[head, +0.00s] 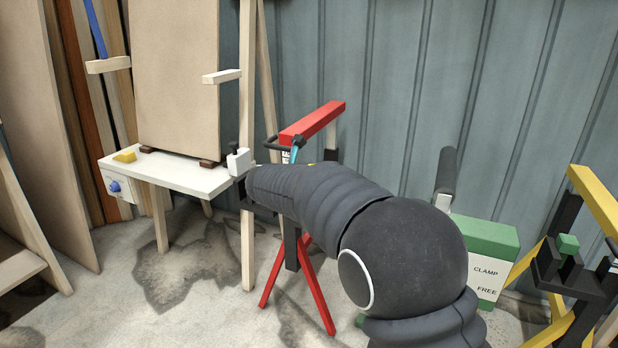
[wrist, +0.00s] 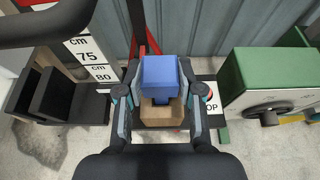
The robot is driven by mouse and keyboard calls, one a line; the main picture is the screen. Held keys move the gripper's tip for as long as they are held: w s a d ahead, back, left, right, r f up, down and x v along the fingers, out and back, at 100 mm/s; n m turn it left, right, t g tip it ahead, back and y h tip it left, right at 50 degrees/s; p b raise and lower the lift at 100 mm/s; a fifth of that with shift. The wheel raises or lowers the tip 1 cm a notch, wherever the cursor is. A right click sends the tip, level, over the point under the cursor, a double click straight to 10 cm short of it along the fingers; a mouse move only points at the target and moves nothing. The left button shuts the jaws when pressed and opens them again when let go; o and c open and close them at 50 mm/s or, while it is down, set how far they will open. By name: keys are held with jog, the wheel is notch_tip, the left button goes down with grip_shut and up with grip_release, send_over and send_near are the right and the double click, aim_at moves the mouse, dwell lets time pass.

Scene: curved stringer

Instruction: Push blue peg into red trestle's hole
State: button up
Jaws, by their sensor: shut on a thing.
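A blue peg (wrist: 160,74) sits between the two teal-and-black fingers of my gripper (wrist: 160,95) in the wrist view. My gripper is shut on it. A tan, wood-coloured piece (wrist: 165,115) shows directly below the blue part; I cannot tell whether it belongs to the peg. The red trestle (head: 313,124) stands in the middle of the head view, with crossed red legs and a dark post. Its red part also shows behind the peg in the wrist view (wrist: 149,42). In the head view my arm hides the peg and most of my gripper. I cannot make out the hole.
A centimetre scale (wrist: 90,58) and a dark bracket (wrist: 55,98) lie left of my gripper. A green clamp box (head: 488,240) stands to the right. A yellow trestle (head: 597,202) holds a green block (head: 568,244). A white table (head: 180,178) stands left.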

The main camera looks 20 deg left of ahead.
jog(key=shift+f+b, duration=1.35)
jog(key=shift+f, duration=0.75)
jog(key=o, duration=1.1)
jog(key=shift+o, duration=0.2)
jog(key=shift+s+r, duration=0.1)
jog(key=v, duration=1.1)
jog(key=shift+s, duration=0.35)
jog(key=shift+r, duration=0.1)
